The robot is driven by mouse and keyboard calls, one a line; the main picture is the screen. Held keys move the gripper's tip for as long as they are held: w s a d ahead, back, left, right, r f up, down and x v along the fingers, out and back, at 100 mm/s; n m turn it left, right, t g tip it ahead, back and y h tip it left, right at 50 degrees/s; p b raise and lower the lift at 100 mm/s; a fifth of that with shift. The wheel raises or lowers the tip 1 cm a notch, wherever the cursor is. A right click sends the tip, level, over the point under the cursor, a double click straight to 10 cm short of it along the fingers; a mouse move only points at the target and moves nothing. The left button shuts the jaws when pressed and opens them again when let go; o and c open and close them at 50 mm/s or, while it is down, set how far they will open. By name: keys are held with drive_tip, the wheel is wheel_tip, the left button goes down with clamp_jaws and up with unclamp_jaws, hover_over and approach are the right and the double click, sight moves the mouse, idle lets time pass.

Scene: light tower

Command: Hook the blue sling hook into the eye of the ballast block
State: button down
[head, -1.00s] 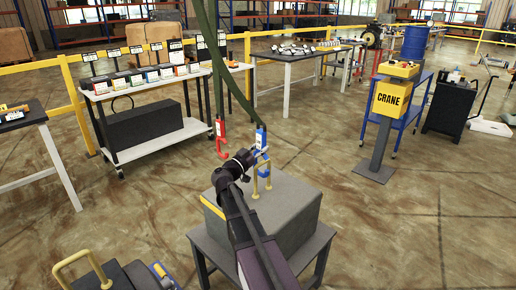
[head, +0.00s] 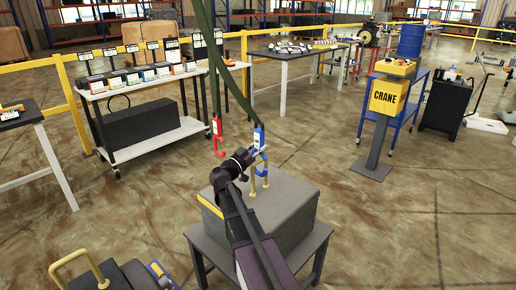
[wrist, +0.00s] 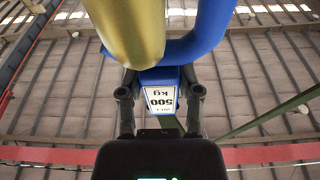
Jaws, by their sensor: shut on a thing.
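The blue sling hook (head: 259,139) hangs on a green sling just above the ballast block (head: 285,212). My gripper (head: 250,154) is shut on the hook's body, whose white 500 kg label (wrist: 160,98) shows between my fingers in the wrist view. The gold eye (head: 266,180) stands upright on top of the grey block. In the wrist view the eye's thick gold bar (wrist: 130,30) overlaps the hook's blue curve (wrist: 205,38), very close to it. The bar hides part of the curve, so I cannot tell whether the hook passes through the eye.
A red hook (head: 218,135) hangs on another green sling just left. The block rests on a dark table (head: 318,240). A crane control stand (head: 388,98) is at the right. A white cart (head: 150,135) is at the back left. Open floor lies to the right.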

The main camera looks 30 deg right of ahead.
drive_tip(key=shift+f+b, duration=0.6)
drive_tip(key=shift+f, duration=0.05)
idle(0.3)
drive_tip(key=shift+c, duration=1)
unclamp_jaws()
drive_tip(key=shift+s, duration=0.1)
